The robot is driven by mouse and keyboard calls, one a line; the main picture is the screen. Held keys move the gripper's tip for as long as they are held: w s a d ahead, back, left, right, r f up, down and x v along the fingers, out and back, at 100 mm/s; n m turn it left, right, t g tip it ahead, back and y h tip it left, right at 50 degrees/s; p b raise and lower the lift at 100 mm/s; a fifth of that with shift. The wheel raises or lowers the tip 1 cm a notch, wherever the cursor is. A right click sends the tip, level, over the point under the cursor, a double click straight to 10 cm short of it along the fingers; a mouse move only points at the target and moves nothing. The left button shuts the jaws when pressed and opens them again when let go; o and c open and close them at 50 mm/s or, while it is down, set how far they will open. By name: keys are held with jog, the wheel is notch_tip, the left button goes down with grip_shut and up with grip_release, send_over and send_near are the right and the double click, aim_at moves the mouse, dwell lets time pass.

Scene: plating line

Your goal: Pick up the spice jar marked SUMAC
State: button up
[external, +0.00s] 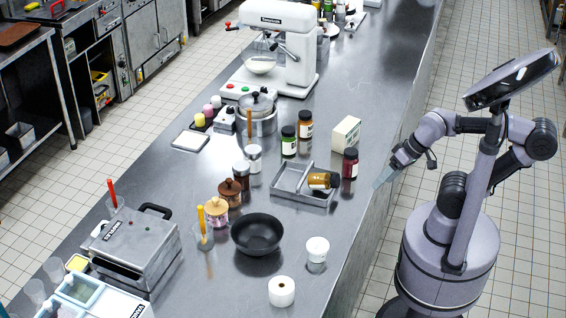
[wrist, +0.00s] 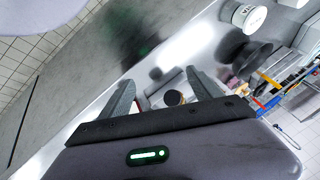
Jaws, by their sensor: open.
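Several spice jars stand on the steel counter. A dark red jar with a black cap (external: 350,163) stands upright near the right edge, the one closest to my gripper; its label is too small to read, so I cannot confirm it says SUMAC. An orange-brown jar (external: 319,180) lies on its side on the grey divided tray (external: 289,190). My gripper (external: 388,174) is open and empty at the counter's right edge, apart from the red jar. In the wrist view, a dark round cap (wrist: 174,97) shows between the open fingers (wrist: 160,82).
A cream box (external: 346,133) stands just behind the red jar. A black bowl (external: 257,234) and white tubs (external: 317,249) (external: 281,291) stand nearer the camera. The counter beyond the box is clear up to the white mixer (external: 276,50).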

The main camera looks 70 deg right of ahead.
jog(key=shift+o, duration=0.4)
notch_tip(320, 180, up, 12)
jog(key=m+g+h+p, duration=0.2)
jog(key=m+g+p, duration=0.4)
jog(key=m+p, duration=1.05)
send_over(350, 149)
jog(key=p, duration=0.5)
jog(key=n, duration=0.4)
notch_tip(350, 149, down, 13)
jog(key=b, duration=0.5)
jog(key=shift+a+r, duration=0.1)
jog(key=shift+r, duration=0.05)
jog(key=f, duration=0.2)
jog(key=f+b, duration=0.1)
jog(key=f, duration=0.1)
jog(key=a+f+b, duration=0.1)
jog(key=shift+s+f, duration=0.4)
jog(key=shift+r, duration=0.1)
grip_shut()
